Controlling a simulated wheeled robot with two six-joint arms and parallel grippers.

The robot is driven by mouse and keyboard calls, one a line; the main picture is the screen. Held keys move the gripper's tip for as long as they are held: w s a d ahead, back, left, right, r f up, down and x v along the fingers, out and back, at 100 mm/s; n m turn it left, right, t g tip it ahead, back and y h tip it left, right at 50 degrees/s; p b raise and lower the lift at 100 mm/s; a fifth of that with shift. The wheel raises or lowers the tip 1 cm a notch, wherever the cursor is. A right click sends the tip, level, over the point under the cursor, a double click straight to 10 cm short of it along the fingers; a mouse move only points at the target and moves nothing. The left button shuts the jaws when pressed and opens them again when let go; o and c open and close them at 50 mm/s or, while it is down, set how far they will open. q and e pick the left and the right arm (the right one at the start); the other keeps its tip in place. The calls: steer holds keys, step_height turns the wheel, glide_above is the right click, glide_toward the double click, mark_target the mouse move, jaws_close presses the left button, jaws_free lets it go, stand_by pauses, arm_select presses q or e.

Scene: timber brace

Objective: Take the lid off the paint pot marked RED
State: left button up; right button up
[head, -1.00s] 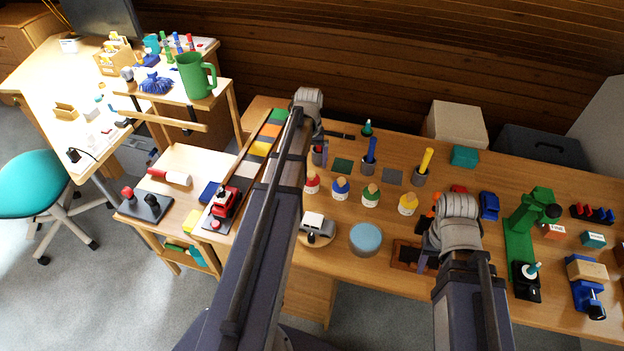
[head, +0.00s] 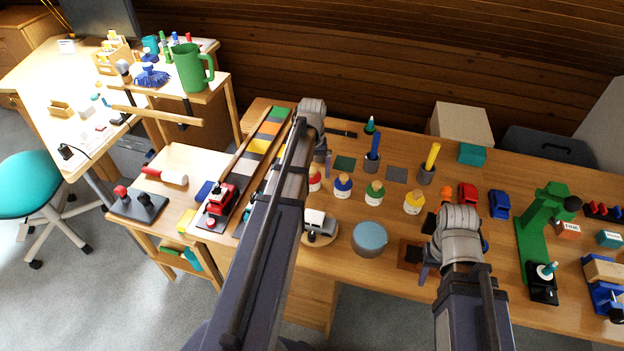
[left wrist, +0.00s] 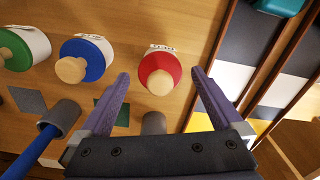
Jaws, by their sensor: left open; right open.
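The red paint pot (head: 315,182) stands on the bench, partly hidden by my left arm in the head view. In the left wrist view the red pot (left wrist: 158,66) has a red top with a round wooden knob (left wrist: 160,82) and a white label at its far side, too foreshortened to read. Its lid is on. My left gripper (left wrist: 158,80) is open, its fingers apart on either side of the pot's knob in the picture, not visibly touching it. In the head view my left gripper (head: 326,160) is mostly hidden. My right gripper (head: 424,272) is open over the bench's front area.
Blue (head: 343,186), green (head: 375,193) and yellow (head: 414,202) pots stand in a row to the right. A blue-handled brush stands in a holder (head: 371,165) behind them. A dark-framed colour strip (left wrist: 262,75) lies beside the red pot. A blue-topped round tin (head: 370,238) is in front.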

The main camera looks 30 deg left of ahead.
mark_target(312, 169)
arm_select(q)
steer(key=shift+r, duration=0.1)
steer(key=c, duration=1.3)
steer(key=shift+r, duration=0.1)
arm_select(e)
steer(key=shift+r, duration=0.15)
arm_select(q)
step_height(312, 169, up, 10)
steer(key=p, duration=1)
steer(key=shift+w, duration=0.1)
arm_select(e)
step_height(312, 169, up, 10)
